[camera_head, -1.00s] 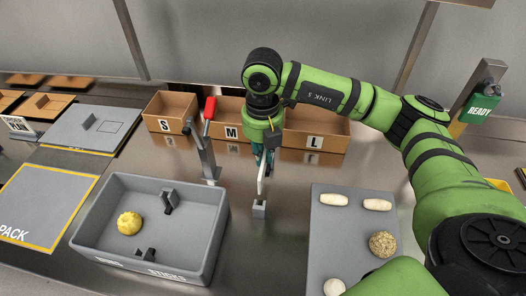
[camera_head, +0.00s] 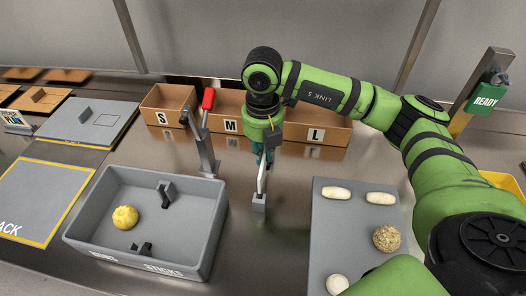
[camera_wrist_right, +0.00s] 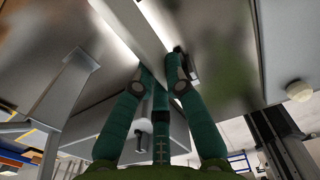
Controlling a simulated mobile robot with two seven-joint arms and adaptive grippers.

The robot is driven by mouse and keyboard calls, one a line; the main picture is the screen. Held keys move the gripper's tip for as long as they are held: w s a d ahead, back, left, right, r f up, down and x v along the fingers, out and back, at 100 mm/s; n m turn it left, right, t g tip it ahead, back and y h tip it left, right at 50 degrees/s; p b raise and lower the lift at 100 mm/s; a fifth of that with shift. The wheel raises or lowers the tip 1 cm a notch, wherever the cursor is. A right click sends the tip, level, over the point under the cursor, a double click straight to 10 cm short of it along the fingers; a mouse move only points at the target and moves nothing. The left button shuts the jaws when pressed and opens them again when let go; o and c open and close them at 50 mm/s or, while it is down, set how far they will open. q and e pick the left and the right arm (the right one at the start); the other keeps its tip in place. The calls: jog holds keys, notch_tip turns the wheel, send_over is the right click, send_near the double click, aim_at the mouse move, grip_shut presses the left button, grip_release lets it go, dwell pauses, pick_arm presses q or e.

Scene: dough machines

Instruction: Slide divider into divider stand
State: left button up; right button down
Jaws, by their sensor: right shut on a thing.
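My right gripper (camera_head: 264,158) is shut on the divider (camera_head: 262,179), a thin pale plate held edge-on to the head view and hanging almost upright. The divider's lower end meets or overlaps the top of the divider stand (camera_head: 259,204), a small grey block on the steel counter. I cannot tell whether it is inside the stand's slot. In the right wrist view the green fingers (camera_wrist_right: 158,75) close around the divider (camera_wrist_right: 138,28), which runs up and left out of frame. My left gripper is not in view.
A grey bin (camera_head: 205,235) with a yellow ball stands left of the stand, a red-handled lever post (camera_head: 207,150) behind it. A grey board (camera_head: 345,225) with dough pieces lies right. Cardboard boxes (camera_head: 290,130) marked S, M, L stand behind.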

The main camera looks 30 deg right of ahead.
jog(key=shift+f+b, duration=2.05)
jog(key=shift+f, duration=0.35)
jog(key=c, duration=1.2)
grip_release()
jog(key=shift+r, duration=0.1)
jog(key=shift+r, duration=0.15)
notch_tip(320, 180, up, 12)
jog(key=shift+f, duration=0.2)
